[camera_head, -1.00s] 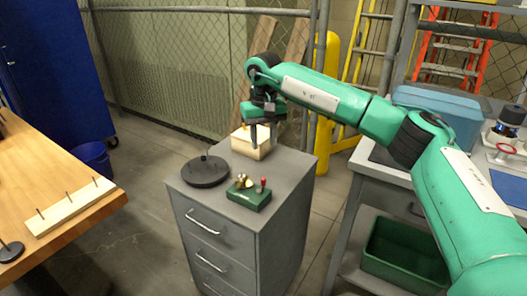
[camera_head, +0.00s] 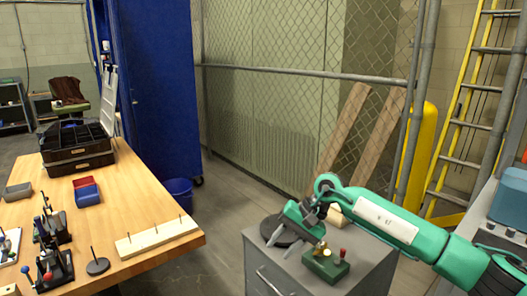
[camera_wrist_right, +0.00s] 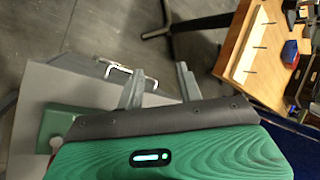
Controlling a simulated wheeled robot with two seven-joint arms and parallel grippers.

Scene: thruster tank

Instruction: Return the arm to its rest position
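My right arm (camera_head: 385,221) is green and reaches in from the right over the grey drawer cabinet (camera_head: 262,262). My right gripper (camera_head: 281,243) is tilted down to the left, in front of the black round disc (camera_head: 272,226), which it partly hides. In the right wrist view its two fingers (camera_wrist_right: 160,85) stand apart with nothing between them, and floor shows past them. A cream box (camera_head: 335,216) is mostly hidden behind the arm. My left gripper is in neither view.
A green block (camera_head: 325,265) with a red-topped peg and brass fitting sits close to the gripper on the cabinet. A wooden table (camera_head: 135,208) with a pegged board (camera_head: 157,238) stands left, a blue bin (camera_head: 178,193) behind it. Floor between table and cabinet is clear.

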